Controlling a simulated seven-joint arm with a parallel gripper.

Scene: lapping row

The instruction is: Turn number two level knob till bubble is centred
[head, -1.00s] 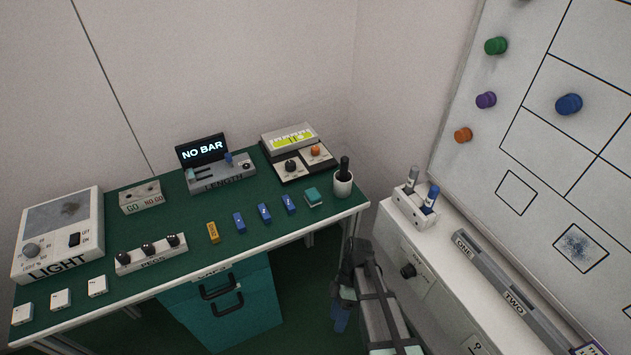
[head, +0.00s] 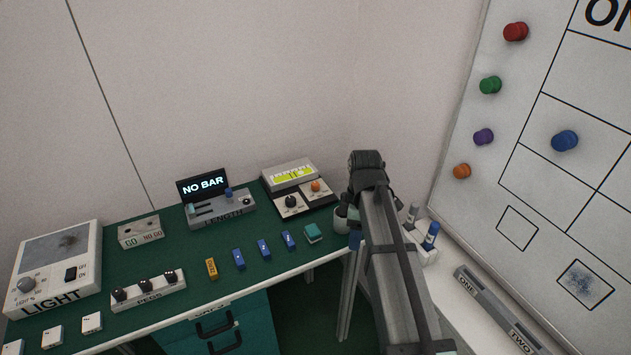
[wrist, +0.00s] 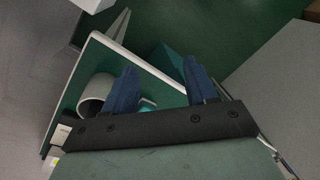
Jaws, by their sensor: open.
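A long grey piece lettered ONE and TWO (head: 497,308) lies on the white cabinet top at right. No bubble can be made out on it. A box with a yellow-green window (head: 290,175) stands at the back of the green bench, with a black knob (head: 291,202) and an orange knob (head: 315,186) before it. I cannot tell which knob is the number two level knob, and no bubble is readable. My gripper (wrist: 162,88) is open with nothing between its blue fingers, pointing down above the bench's right end. In the head view my arm mostly hides it.
A white cup (wrist: 97,95) and a teal block (head: 312,233) are near my fingers. A pen holder (head: 428,254) stands on the cabinet. A whiteboard (head: 520,150) rises at right.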

